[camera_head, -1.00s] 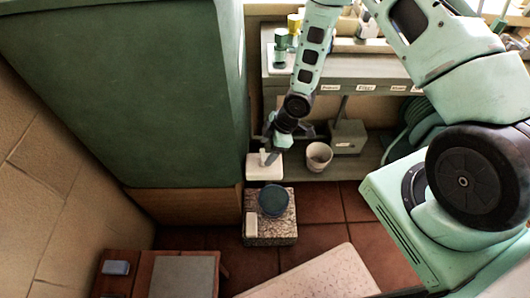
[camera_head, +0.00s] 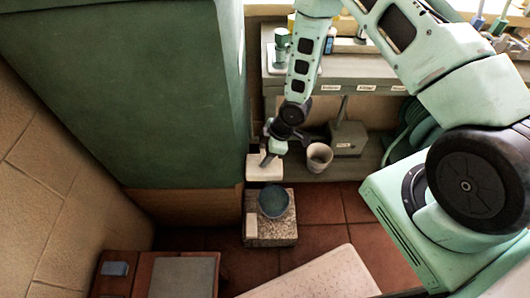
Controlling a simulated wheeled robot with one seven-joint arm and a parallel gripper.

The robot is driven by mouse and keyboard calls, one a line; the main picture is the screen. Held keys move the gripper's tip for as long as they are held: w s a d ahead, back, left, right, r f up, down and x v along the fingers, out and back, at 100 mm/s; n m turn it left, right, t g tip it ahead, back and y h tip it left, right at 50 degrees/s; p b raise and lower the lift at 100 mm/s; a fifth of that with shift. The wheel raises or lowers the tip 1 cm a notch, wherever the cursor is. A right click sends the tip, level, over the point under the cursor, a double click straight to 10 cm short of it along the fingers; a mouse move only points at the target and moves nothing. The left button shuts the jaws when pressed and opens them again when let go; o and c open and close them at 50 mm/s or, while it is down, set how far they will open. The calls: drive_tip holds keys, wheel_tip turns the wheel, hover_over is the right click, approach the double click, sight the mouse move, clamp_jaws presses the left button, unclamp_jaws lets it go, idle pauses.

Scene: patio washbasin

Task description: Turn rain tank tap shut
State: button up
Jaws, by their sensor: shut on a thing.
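The green rain tank (camera_head: 120,90) fills the upper left. A pale block-like piece (camera_head: 260,174), which seems to be the tap's mount, sits by the tank's lower right edge. My gripper (camera_head: 266,158) reaches down to it and is shut on a small part there, apparently the tap handle. The gripper's fingers and wrist hide most of the handle, so I cannot tell its angle. A round bowl with bluish contents (camera_head: 273,202) stands on a speckled stone block (camera_head: 268,232) below the tap.
A grey shelf unit (camera_head: 350,80) stands behind, with a beige pot (camera_head: 319,157) and a grey box (camera_head: 348,138) on its lower board. A green hose (camera_head: 410,125) lies coiled at right. A wooden stand (camera_head: 155,275) and a pale mat (camera_head: 320,275) are in front.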

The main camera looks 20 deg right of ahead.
drive_tip(key=shift+m, duration=0.4)
drive_tip(key=o, duration=1)
drive_tip(key=p+v, duration=0.2)
drive_tip(key=v, duration=1.5)
drive_tip(key=shift+s+a+r, duration=0.1)
drive_tip(key=shift+s+r, duration=0.05)
drive_tip(key=shift+r, duration=0.1)
